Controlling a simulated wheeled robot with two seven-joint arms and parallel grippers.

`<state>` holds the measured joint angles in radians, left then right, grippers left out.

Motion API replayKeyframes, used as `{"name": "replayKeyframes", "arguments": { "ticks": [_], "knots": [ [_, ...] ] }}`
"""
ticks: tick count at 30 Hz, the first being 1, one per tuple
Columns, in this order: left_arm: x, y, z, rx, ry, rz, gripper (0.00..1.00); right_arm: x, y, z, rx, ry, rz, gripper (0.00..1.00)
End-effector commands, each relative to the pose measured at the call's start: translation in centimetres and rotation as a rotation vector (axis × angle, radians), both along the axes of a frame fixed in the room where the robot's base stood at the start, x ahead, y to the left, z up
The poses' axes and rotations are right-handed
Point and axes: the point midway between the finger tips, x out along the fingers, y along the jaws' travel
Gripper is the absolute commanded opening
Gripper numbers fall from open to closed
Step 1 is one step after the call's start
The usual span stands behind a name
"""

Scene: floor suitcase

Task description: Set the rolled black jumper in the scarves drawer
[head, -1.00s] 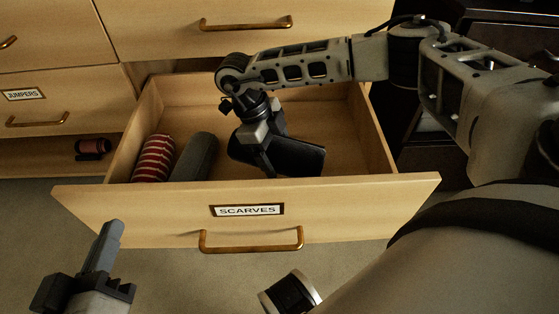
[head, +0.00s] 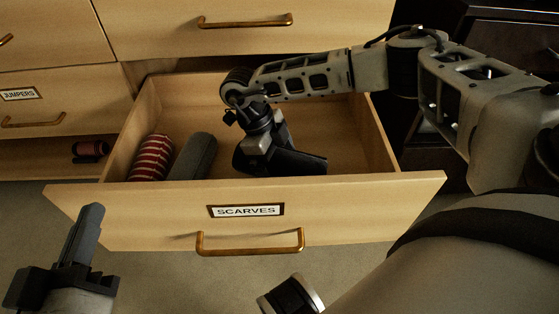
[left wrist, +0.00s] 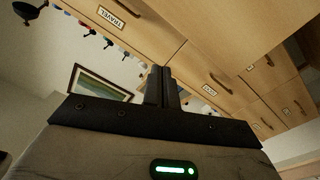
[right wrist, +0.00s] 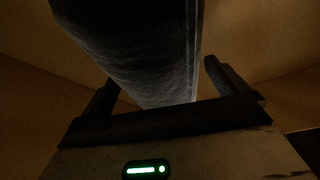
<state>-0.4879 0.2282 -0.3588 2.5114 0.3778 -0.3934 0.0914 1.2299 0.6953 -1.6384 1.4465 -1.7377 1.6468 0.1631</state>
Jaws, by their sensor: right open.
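The rolled black jumper (head: 298,162) lies in the right half of the open scarves drawer (head: 120,205), behind its labelled front. My right gripper (head: 262,152) is down in the drawer at the left end of the roll. In the right wrist view the dark roll (right wrist: 145,50) runs between the two fingers, which are spread with gaps beside it. The fingertips are hidden in the head view. My left gripper (head: 92,215) is empty in front of the drawer at the left; its fingers are together in the left wrist view (left wrist: 160,85).
A red striped roll (head: 151,158) and a dark grey roll (head: 196,158) lie side by side in the drawer's left half. The drawer floor is bare at the back. The jumpers drawer (head: 60,105) is at the left, with a small dark red roll (head: 90,150) below it.

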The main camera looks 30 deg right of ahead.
Motion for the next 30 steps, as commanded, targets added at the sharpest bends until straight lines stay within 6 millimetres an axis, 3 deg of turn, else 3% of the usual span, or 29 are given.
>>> {"name": "replayKeyframes", "arguments": {
  "ticks": [4,15,21,30],
  "knots": [
    [-1.2,-0.3,-1.6,-0.041,0.155,-0.016,0.00,0.8,0.6,2.5,0.001,-0.003,0.001,0.99],
    [-1.1,0.2,-2.3,0.093,0.170,0.008,0.00,3.1,2.2,9.3,0.002,-0.003,0.002,0.99],
    [-1.1,0.4,-2.6,0.123,0.173,0.014,0.00,3.6,2.6,10.7,0.001,0.000,0.002,0.99],
    [-1.1,0.4,-2.7,0.128,0.173,0.015,0.00,3.6,2.6,10.7,0.001,0.000,0.002,0.99]
  ]
}}
